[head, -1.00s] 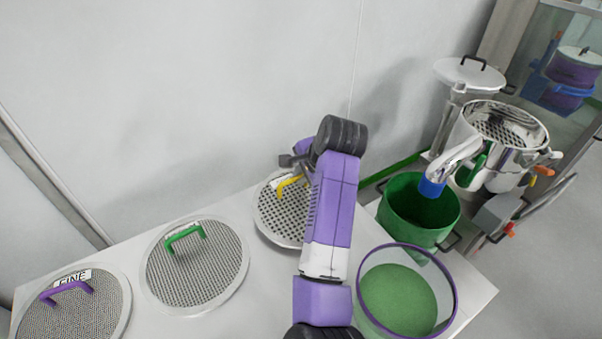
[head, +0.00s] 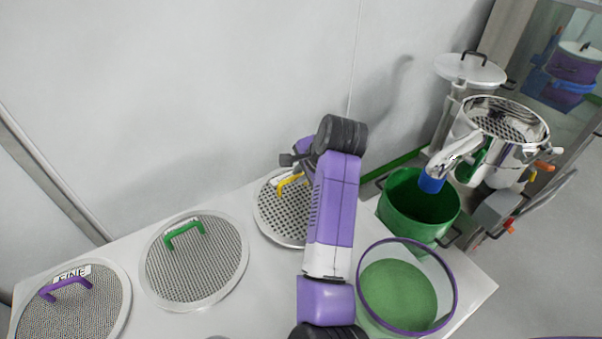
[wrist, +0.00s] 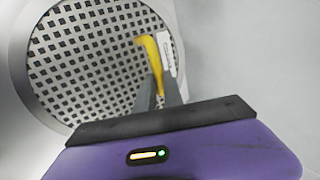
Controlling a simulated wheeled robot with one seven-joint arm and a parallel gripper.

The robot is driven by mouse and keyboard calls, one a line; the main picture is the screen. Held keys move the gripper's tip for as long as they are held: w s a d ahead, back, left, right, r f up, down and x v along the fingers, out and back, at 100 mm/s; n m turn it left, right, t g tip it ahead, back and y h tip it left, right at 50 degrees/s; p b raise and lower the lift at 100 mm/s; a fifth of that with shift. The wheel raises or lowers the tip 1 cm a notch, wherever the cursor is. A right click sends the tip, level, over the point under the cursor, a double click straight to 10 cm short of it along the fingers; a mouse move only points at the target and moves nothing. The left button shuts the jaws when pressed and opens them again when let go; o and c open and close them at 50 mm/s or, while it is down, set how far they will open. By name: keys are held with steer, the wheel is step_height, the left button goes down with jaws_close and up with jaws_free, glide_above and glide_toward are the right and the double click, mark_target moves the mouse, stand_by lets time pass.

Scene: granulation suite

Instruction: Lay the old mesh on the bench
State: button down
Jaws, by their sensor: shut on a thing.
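The mesh with the yellow handle (head: 283,213) is a round, coarse, perforated disc with a pale rim, at the back right of the white bench (head: 225,319). My arm partly covers it in the head view. In the wrist view the coarse mesh (wrist: 90,60) fills the upper left, with its yellow handle (wrist: 152,65) and a white label beside it. My gripper (wrist: 160,92) is shut on the yellow handle. It also shows in the head view (head: 296,170). The disc appears to lie at bench level; I cannot tell whether it touches the bench.
A green-handled mesh (head: 195,270) and a purple-handled mesh marked FINE (head: 75,310) lie to the left. A clear purple-rimmed tub (head: 447,310) of green material stands at the right. Behind it are a green bucket (head: 400,215) and a steel mill (head: 500,145).

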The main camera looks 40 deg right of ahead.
steer(key=shift+f+b, duration=0.55)
steer(key=shift+f, duration=0.25)
stand_by(0.5)
steer(key=c, duration=1.4)
jaws_free()
steer(key=shift+o, duration=0.2)
steer(key=d+v, duration=0.1)
steer(key=v, duration=0.6)
steer(key=shift+s+a+r, duration=0.25)
steer(key=shift+a+r, duration=0.05)
steer(key=shift+a, duration=0.25)
